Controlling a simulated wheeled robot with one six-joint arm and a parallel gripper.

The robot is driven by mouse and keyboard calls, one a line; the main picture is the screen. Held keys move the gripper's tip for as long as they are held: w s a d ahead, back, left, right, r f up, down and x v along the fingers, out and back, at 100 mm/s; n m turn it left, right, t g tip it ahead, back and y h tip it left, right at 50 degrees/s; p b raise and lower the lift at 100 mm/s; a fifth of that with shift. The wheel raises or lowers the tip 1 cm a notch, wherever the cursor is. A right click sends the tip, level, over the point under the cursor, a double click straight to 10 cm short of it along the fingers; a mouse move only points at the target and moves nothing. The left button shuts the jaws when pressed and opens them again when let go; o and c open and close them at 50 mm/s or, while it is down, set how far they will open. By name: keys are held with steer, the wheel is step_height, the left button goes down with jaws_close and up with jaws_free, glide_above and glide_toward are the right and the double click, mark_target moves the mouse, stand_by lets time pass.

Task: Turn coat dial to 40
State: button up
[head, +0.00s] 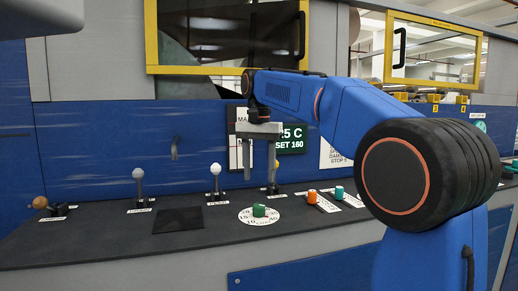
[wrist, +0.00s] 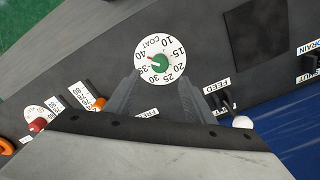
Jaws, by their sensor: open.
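The coat dial is a white round scale (head: 245,218) with a green knob (head: 259,210) on the dark console top. In the wrist view the scale (wrist: 167,43) reads COAT, with numbers from 10 to 40 around the green knob (wrist: 160,64). A red mark on the knob points towards the 40 side; its exact reading is too small to be sure of. My gripper (head: 260,183) is open and points down above the dial, apart from it. In the wrist view its two fingers (wrist: 158,80) lie on either side of the dial's lower part, with nothing between them.
White-knobbed levers (head: 215,169) stand left of the dial, and a yellow-knobbed lever (head: 274,187) stands behind it. An orange knob (head: 312,196) and a teal knob (head: 339,192) sit to the right. A flat black panel (head: 178,220) lies left. A blue wall with a display (head: 292,139) rises behind.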

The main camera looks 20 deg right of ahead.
step_height(320, 180, up, 7)
steer(key=shift+r, duration=0.2)
stand_by(0.4)
steer(key=s+d+f+n+t, duration=0.2)
steer(key=s+d+f+n, duration=0.1)
steer(key=s+f, duration=1.3)
steer(key=s+d+f+n+t, duration=0.2)
steer(key=s+d+f+n, duration=0.2)
steer(key=s+f, duration=1.3)
step_height(320, 180, down, 3)
steer(key=shift+s+r+t, duration=0.1)
steer(key=shift+s+t, duration=0.2)
steer(key=shift+t, duration=0.1)
